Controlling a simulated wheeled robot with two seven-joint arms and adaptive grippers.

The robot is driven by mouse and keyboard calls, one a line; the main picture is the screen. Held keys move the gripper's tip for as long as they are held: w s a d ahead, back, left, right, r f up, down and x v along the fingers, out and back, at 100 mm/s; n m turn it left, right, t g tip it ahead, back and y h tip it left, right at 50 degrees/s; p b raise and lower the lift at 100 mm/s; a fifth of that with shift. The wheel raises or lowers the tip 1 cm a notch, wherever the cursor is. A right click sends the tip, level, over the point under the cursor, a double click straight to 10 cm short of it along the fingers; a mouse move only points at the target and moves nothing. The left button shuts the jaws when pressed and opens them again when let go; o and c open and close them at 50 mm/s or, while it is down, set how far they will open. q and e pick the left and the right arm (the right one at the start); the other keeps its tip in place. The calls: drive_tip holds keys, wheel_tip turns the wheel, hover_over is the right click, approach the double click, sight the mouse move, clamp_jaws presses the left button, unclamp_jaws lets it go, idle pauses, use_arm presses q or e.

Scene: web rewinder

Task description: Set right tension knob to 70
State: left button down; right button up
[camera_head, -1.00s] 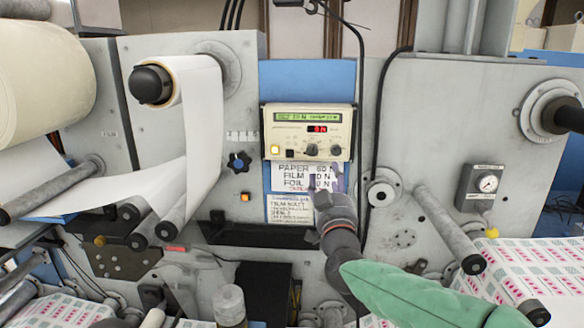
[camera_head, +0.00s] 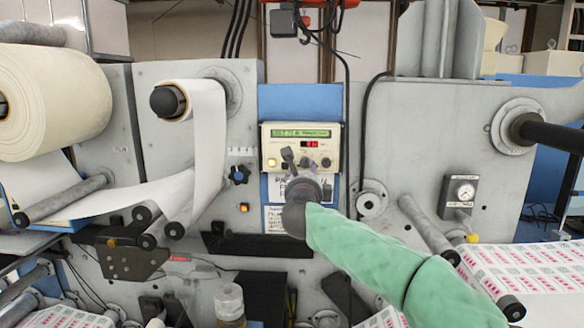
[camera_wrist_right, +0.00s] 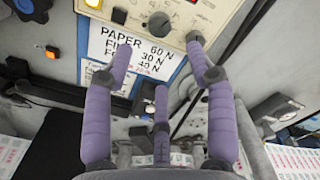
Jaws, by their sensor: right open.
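The tension control panel (camera_head: 270,148) is a cream box with a green text display (camera_head: 301,133) and a red number display (camera_head: 310,144); I cannot read the number surely. Two dark knobs sit in its lower row, a left knob (camera_head: 309,162) and a right knob (camera_head: 325,162). The wrist view shows the left knob (camera_wrist_right: 159,22) above the gap between the fingers and the right knob (camera_wrist_right: 193,36) just behind the right fingertip. My right gripper (camera_head: 303,172) is open and empty, its purple fingers (camera_wrist_right: 160,60) at the panel's lower edge. Contact cannot be told. My left gripper is out of view.
A paper label (camera_wrist_right: 128,52) listing PAPER, FILM and FOIL tensions hangs below the panel. A blue star knob (camera_head: 240,174) and orange button (camera_head: 244,207) are to its left. A black cable (camera_head: 346,100) runs by the panel's right edge. A gauge (camera_head: 462,192) is farther right.

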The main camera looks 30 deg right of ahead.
sight(305, 164)
drive_tip(key=p+x, duration=0.3)
drive_tip(key=x, duration=0.7)
drive_tip(key=shift+a, duration=0.1)
clamp_jaws()
